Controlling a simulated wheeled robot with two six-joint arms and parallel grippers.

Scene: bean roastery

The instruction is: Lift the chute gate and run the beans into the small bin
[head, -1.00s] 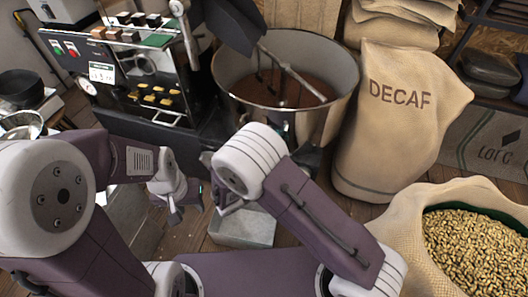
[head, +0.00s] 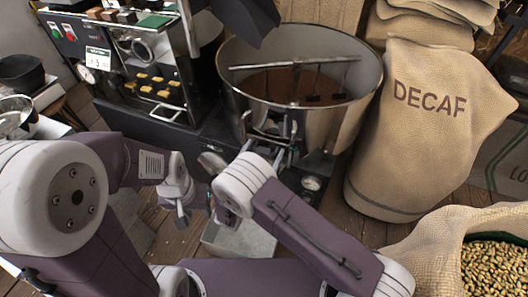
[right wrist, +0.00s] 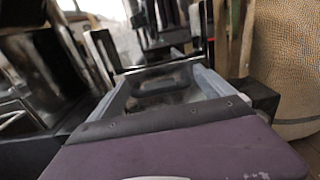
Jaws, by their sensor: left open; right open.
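The round metal cooling tray (head: 368,82) holds brown beans (head: 285,88) under a stirring arm. At its front is the chute with its gate (head: 268,125), partly behind my right arm. The small grey bin (head: 248,242) stands on the floor below, partly covered by my right arm. My right gripper (head: 285,146) is open at the chute front. In the right wrist view its grey fingers (right wrist: 160,80) spread apart, with a metal bar and uprights just ahead; contact is unclear. My left gripper (head: 182,208) is open and empty, left of the bin.
The roaster body with its control panel (head: 150,85) stands left of the tray. A DECAF sack (head: 425,130) stands right of it. An open sack of pale beans (head: 490,265) is at the front right. Wooden floor (head: 345,225) is clear between the bin and the sacks.

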